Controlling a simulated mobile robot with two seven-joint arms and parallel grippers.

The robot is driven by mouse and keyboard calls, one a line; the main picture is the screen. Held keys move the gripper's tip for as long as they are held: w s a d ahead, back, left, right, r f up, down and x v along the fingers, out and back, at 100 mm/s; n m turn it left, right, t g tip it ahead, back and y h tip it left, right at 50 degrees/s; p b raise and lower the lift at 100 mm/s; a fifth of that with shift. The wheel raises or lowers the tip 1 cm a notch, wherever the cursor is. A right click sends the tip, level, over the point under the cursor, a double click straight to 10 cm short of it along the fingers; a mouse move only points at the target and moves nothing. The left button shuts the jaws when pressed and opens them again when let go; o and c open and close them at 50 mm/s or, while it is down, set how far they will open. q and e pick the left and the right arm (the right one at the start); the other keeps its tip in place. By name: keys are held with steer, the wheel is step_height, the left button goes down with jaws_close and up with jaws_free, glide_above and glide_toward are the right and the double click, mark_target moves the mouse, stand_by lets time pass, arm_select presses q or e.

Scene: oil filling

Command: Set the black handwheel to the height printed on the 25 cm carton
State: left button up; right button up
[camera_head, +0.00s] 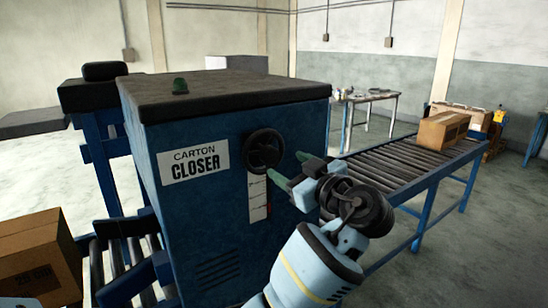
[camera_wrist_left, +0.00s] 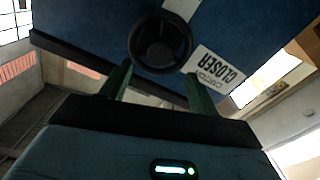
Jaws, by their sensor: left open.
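The black handwheel (camera_head: 264,151) is on the front of the blue carton closer (camera_head: 215,225), right of its label. Below it is a white scale strip (camera_head: 258,199) with small marks too small to read and a red part near its right edge. My left gripper (camera_head: 287,167) is open and empty, its green fingers pointing at the closer just right of the wheel, apart from it. In the left wrist view the wheel (camera_wrist_left: 160,42) shows beyond and between the open fingers (camera_wrist_left: 158,86). A brown carton (camera_head: 38,262) at the left has dark print, too blurred to read. My right gripper is not in view.
A roller conveyor (camera_head: 400,168) runs off to the right, with another brown carton (camera_head: 443,129) on it. A table (camera_head: 365,98) stands behind. The floor at lower right is clear.

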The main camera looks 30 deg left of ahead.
mark_target(272, 156)
arm_select(q)
steer(key=x, duration=0.5)
steer(key=shift+a+r+p, duration=0.15)
steer(key=shift+r+p, duration=0.05)
steer(key=shift+p, duration=0.15)
steer(key=shift+w+a+f, duration=0.15)
steer(key=shift+w+a, duration=0.15)
steer(key=shift+a, duration=0.35)
steer(key=shift+c, duration=0.3)
steer(key=c, duration=0.9)
